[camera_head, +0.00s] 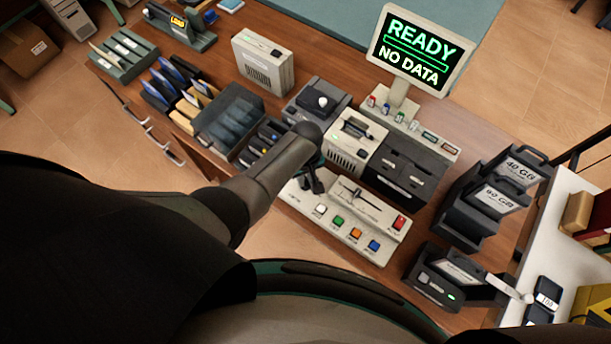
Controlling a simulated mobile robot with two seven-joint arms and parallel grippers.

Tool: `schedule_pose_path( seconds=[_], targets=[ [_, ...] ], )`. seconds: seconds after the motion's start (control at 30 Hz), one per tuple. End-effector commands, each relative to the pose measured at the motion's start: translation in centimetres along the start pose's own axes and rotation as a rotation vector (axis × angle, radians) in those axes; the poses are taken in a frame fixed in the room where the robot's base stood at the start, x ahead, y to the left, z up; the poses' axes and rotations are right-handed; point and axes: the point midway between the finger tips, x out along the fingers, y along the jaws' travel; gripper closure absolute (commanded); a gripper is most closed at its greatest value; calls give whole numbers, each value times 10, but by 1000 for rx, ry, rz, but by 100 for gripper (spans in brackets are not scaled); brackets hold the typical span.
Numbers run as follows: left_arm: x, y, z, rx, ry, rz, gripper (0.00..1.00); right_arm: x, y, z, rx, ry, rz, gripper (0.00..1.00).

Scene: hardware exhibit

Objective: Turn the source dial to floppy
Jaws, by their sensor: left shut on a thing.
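The light control panel (372,219) lies near the front edge of the wooden table, with a lever slot, a red switch (399,222) and a row of white, green, orange and blue buttons. My left gripper (313,184) reaches down onto the panel's left part, its fingers dark and close together. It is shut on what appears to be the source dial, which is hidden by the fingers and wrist. The dial's labels and pointer cannot be read. A monitor (418,50) behind shows "READY" and "NO DATA" in green and white. My right gripper is not in view.
Drive units, a beige one (346,158) and a black one (411,169), stand just behind the panel. Disk holders and a clear-lidded box (229,117) stand to the left. Dark cartridges (500,196) and a small device (432,291) are to the right.

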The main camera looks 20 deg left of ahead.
Motion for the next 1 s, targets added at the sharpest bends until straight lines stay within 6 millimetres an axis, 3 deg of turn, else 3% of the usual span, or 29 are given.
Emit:
schedule_pose_path(
  seconds=[0.33,0.37,0.6,1.0],
  targets=[
    [0,0,0,-2,1,0,100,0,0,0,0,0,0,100],
    [0,0,0,-2,1,0,79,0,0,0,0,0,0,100],
    [0,0,0,-2,1,0,52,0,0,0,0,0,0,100],
    [-8,0,0,-1,0,1,51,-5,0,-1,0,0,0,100]
  ],
)
